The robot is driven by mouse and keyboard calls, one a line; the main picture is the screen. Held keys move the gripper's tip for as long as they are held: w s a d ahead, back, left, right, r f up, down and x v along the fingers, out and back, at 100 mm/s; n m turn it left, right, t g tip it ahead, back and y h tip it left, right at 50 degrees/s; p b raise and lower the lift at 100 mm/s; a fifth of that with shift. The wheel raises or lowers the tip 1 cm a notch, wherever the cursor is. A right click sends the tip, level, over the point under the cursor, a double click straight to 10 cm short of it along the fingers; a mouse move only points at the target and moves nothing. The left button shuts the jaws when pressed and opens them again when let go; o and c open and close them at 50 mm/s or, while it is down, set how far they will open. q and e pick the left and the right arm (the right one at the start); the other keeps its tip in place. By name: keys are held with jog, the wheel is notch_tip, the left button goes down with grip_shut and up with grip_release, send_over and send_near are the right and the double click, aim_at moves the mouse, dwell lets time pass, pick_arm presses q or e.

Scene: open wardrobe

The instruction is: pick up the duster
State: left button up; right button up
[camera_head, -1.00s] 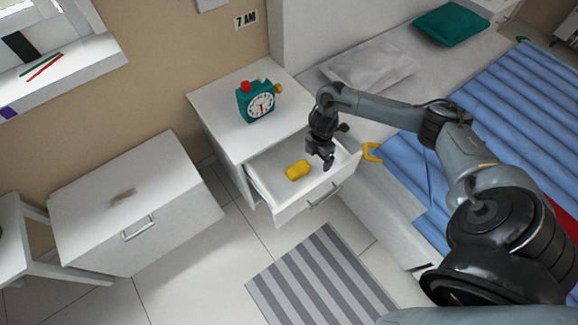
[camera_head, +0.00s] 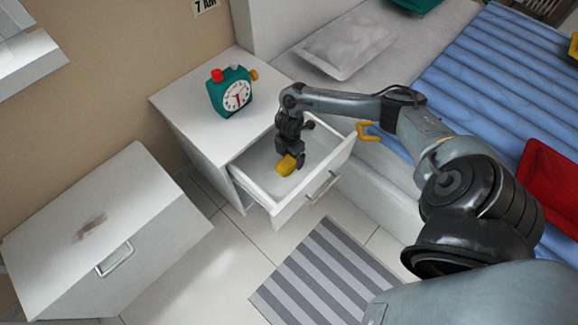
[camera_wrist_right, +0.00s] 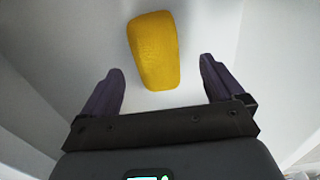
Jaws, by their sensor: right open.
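The yellow duster (camera_head: 286,166) lies in the open drawer (camera_head: 327,163) of the white nightstand. My right gripper (camera_head: 298,157) is down in the drawer beside the duster and partly covers it in the head view. In the right wrist view the duster (camera_wrist_right: 154,50) lies ahead of the right gripper (camera_wrist_right: 160,82), with its near end close to the line between the fingertips. The fingers are apart, one on each side, with nothing held. My left gripper does not show.
A teal alarm clock (camera_head: 231,91) stands on the nightstand top (camera_head: 190,105). The drawer walls surround the gripper closely. A white cabinet (camera_head: 100,240) stands to the left, the bed (camera_head: 480,75) to the right. A striped rug (camera_head: 325,270) lies in front.

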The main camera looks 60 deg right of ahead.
aim_at(289, 161)
jog(key=shift+w+f, duration=0.2)
jog(key=shift+f, duration=0.2)
jog(key=shift+f+b, duration=0.4)
jog(key=shift+b, duration=0.15)
notch_tip(289, 161, down, 4)
jog(key=b, duration=0.3)
jog(key=shift+r, duration=0.1)
jog(key=shift+c, duration=0.5)
jog(key=c, duration=0.9)
jog(key=shift+c, duration=0.2)
jog(key=shift+r, duration=0.1)
